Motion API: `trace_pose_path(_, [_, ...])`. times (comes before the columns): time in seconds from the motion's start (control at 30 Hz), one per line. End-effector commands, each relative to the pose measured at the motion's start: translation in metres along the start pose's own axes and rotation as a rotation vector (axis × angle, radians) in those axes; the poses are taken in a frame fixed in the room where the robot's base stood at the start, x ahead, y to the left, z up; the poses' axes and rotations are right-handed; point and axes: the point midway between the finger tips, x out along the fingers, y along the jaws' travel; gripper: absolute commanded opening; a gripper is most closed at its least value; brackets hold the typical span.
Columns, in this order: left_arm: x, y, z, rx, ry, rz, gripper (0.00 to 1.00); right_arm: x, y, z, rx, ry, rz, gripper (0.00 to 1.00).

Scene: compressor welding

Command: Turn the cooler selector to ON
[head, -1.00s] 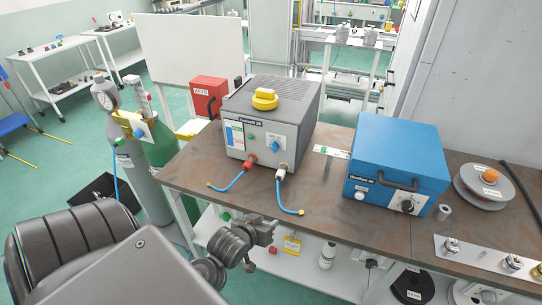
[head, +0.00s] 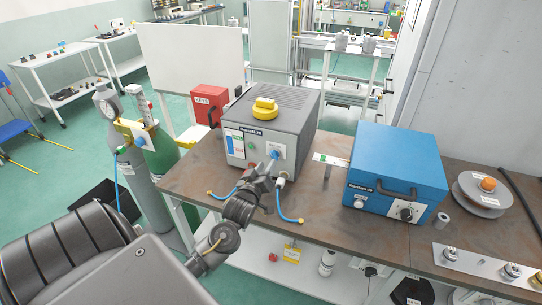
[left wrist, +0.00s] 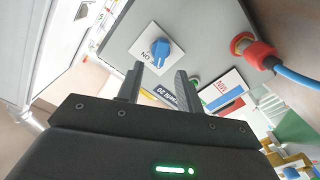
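The cooler is a grey box (head: 300,107) on the brown bench, with a yellow cap on top. Its selector is a blue knob on a white plate (head: 285,150) on the front panel. In the left wrist view the blue knob (left wrist: 160,48) is clear, with ON lettering beside it. In the head view my left gripper (head: 273,162) partly covers the panel. My right gripper is not in view.
A red connector (left wrist: 255,52) with a blue hose sits near the knob; hoses (head: 288,218) lie on the bench front. A blue box (head: 398,165) with a black knob stands to the right. Gas cylinders (head: 135,165) stand left of the bench (head: 330,215).

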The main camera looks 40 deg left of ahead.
Motion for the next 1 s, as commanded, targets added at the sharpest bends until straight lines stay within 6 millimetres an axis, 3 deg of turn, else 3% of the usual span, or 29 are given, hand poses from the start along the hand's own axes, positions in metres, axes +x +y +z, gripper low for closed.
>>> trace_pose_path(0.1, [0.023,0.002,-0.003,0.001,0.002,0.0,0.36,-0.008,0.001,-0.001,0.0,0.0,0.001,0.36])
trace_pose_path(0.3, [0.046,0.001,-0.001,0.0,-0.001,0.001,0.36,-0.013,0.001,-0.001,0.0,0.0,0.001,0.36])
trace_pose_path(0.7, [0.054,0.0,0.001,0.001,-0.001,0.0,0.36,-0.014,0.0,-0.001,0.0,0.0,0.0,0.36])
trace_pose_path(0.93, [0.054,0.0,0.001,0.001,-0.001,0.0,0.08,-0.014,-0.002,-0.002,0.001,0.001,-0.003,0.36])
trace_pose_path(1.0, [0.053,0.0,0.001,0.001,-0.001,0.0,0.04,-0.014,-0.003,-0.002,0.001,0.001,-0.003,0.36])
